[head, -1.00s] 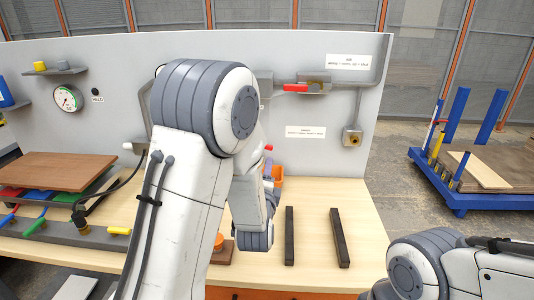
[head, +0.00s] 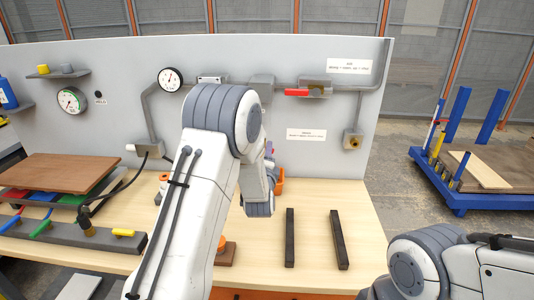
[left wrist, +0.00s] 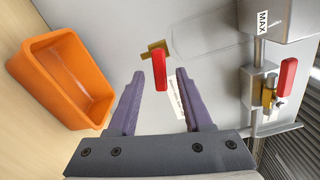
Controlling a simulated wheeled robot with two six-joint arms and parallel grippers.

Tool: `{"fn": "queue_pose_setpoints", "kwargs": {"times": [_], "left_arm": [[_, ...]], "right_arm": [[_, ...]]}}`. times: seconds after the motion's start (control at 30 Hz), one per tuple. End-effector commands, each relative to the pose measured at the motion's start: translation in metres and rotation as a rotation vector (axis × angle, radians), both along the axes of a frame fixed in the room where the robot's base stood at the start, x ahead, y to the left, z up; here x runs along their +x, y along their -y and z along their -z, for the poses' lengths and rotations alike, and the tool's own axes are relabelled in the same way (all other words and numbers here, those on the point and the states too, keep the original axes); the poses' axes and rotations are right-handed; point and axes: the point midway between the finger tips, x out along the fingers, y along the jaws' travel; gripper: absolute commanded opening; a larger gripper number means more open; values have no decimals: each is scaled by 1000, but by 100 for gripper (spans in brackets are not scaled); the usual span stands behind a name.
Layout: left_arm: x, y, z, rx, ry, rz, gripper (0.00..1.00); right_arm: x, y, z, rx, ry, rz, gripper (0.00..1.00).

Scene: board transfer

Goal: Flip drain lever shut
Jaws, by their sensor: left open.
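In the left wrist view, a red lever (left wrist: 159,70) on a brass valve body (left wrist: 156,49) shows against the grey panel, with a white label partly behind it. My left gripper (left wrist: 160,76) is open, its two purple fingers on either side of the lever in the picture. I cannot tell whether they touch it or how deep they reach. In the head view my left gripper (head: 269,152) is mostly hidden behind my arm, near the panel's lower part. A second red lever (head: 297,92) sits on the pipe higher up; it also shows in the left wrist view (left wrist: 287,78). My right gripper is out of view.
An orange bin (left wrist: 62,80) lies beside the left gripper. Two dark bars (head: 290,238) lie on the bench, with bare wood around them. A brass fitting (head: 354,143) is on the panel to the right. A brown board (head: 60,173) rests at the left.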

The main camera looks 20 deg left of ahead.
Motion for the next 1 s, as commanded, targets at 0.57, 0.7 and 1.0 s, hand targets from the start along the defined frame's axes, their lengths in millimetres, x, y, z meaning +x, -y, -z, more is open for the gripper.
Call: {"fn": "queue_pose_setpoints", "kwargs": {"times": [0.57, 0.7, 1.0], "left_arm": [[0, 1, 0, -75, 26, 0, 0], [0, 1, -3, -201, 62, 0, 0], [0, 1, -6, -266, 77, -1, 0]], "right_arm": [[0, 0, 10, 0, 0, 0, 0], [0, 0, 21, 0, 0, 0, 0], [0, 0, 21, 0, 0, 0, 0]]}}
